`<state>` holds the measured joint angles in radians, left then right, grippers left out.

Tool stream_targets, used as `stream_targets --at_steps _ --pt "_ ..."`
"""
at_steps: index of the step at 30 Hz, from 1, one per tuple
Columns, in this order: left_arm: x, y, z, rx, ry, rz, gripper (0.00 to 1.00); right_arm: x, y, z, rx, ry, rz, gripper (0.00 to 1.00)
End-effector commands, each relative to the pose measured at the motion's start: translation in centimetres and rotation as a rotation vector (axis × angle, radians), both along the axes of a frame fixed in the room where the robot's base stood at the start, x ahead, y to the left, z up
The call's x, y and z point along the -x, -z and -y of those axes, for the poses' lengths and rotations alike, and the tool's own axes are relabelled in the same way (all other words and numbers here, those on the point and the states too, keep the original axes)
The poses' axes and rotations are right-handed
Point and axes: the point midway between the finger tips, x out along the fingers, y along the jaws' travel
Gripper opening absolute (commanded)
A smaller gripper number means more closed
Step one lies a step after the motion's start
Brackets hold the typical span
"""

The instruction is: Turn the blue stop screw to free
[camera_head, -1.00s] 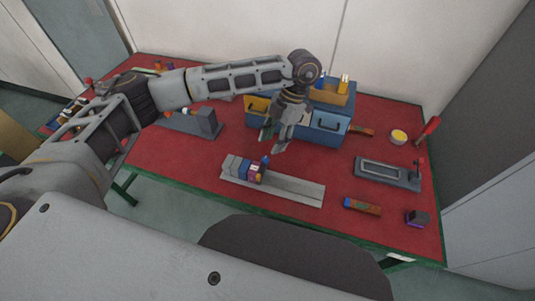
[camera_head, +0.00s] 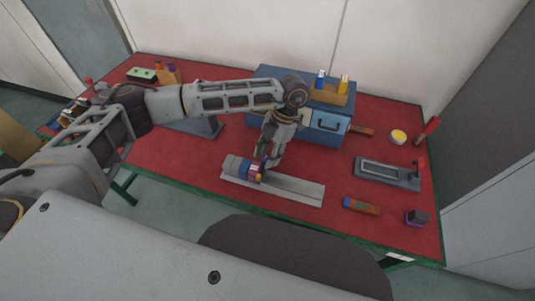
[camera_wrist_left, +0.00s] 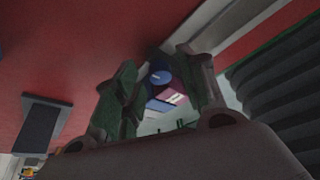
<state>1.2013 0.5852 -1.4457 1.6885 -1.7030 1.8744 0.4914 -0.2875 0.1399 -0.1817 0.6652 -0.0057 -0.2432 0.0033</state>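The blue stop screw (camera_wrist_left: 161,77) shows as a round blue head in the left wrist view, between the two fingers of my left gripper (camera_wrist_left: 160,88). The fingers stand apart on either side of it; I cannot tell whether either touches it. In the head view my left gripper (camera_head: 267,160) reaches down over the block with blue, purple and yellow parts (camera_head: 255,173) on the grey rail (camera_head: 295,190). There the fingers mostly hide the screw. My right gripper is not in view.
A blue toolbox (camera_head: 328,123) stands behind my gripper on the red table (camera_head: 330,160). A grey fixture plate (camera_head: 388,174), a small orange-and-blue block (camera_head: 361,206) and a dark cube (camera_head: 417,218) lie to the right. The table between rail and plate is clear.

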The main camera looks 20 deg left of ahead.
Motion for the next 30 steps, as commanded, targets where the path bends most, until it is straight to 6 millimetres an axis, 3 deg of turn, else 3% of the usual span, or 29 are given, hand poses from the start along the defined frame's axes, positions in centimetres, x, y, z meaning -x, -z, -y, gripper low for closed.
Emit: stream_targets --at_steps 1,9,21,30 --pt "0.0 0.0 0.0 0.0 0.0 0.0 0.31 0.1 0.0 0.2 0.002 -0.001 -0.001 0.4" --pt "0.0 0.0 0.0 0.0 0.0 0.0 0.0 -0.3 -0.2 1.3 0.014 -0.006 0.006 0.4" --pt "-0.1 0.0 -0.2 -0.001 -0.115 -0.001 0.0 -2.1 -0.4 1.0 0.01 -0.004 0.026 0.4" --pt "-0.1 0.0 -0.1 0.0 -0.139 0.0 0.0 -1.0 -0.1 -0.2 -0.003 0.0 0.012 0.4"
